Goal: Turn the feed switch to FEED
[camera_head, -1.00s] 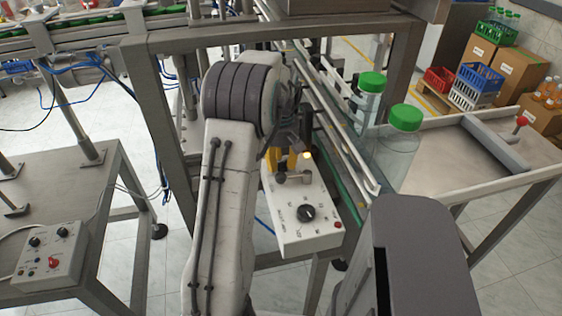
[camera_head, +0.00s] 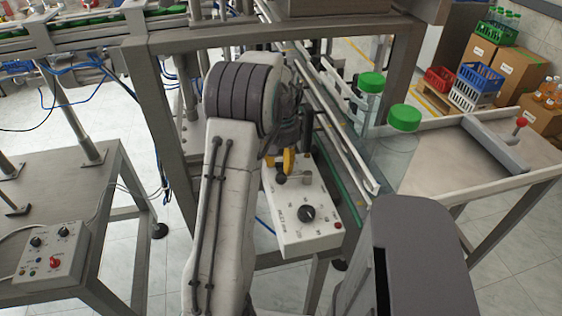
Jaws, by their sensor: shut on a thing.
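The white control box (camera_head: 322,235) stands in the middle of the view, its printed top facing up. Near its far end is the feed switch, a grey lever (camera_head: 296,178) with a dark round knob at its left end. My gripper (camera_head: 288,161) is over that end of the box, its yellow fingertips close together at the lever's knob end. It is shut on the switch lever; the exact contact is small and partly hidden by the fingers. The printed position labels are too small to read.
A black dial (camera_head: 306,213) and a red button (camera_head: 338,226) are on the nearer part of the box. Clear bottles with green caps (camera_head: 404,118) stand to the right beside the conveyor rails. A frame post (camera_head: 155,110) rises at the left.

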